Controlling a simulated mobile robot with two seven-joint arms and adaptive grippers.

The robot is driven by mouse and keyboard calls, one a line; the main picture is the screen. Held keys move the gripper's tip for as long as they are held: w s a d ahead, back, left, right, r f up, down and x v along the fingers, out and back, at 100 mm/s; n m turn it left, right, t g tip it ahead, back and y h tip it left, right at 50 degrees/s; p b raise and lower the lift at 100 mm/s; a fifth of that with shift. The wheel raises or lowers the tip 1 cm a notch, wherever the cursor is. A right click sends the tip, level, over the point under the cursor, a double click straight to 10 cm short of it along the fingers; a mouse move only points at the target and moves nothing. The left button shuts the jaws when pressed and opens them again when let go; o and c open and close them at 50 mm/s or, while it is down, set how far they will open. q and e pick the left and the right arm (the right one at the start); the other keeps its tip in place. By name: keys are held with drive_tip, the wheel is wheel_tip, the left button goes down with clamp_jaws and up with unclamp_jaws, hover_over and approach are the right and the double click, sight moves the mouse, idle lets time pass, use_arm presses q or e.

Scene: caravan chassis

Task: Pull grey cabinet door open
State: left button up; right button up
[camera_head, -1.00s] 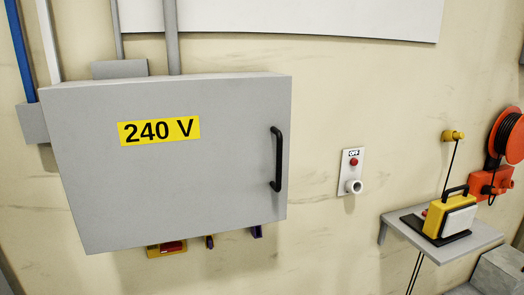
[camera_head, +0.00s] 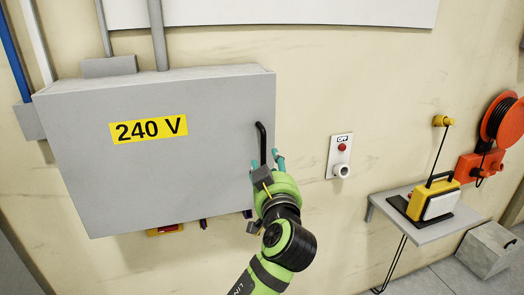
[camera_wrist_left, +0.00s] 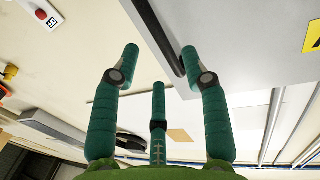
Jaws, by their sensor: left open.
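The grey cabinet (camera_head: 200,170) hangs on the wall with its door shut. It has a yellow "240 V" label (camera_head: 148,129) and a black vertical bar handle (camera_head: 262,140) near the door's right edge. My left gripper (camera_head: 268,163) is open at the lower part of the handle, and hides its bottom end. In the left wrist view, the handle (camera_wrist_left: 163,38) runs between the two spread fingertips (camera_wrist_left: 160,58), closer to the right one. I cannot tell whether a finger touches it. My right gripper is not in view.
Right of the cabinet are an OFF switch panel (camera_head: 340,155) on the wall, a small shelf (camera_head: 425,232) with a yellow lamp (camera_head: 434,196), and an orange cable reel (camera_head: 505,121). The wall between cabinet and switch panel is clear.

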sight(265, 155)
use_arm(q)
drive_tip(key=w, duration=0.1)
drive_tip(key=w+p, duration=0.1)
drive_tip(key=w, duration=0.1)
drive_tip(key=w+p, duration=0.1)
drive_tip(key=w, duration=0.1)
drive_tip(key=shift+a, duration=0.4)
drive_tip(key=shift+w+f, duration=0.1)
drive_tip(key=shift+w, duration=0.6)
clamp_jaws()
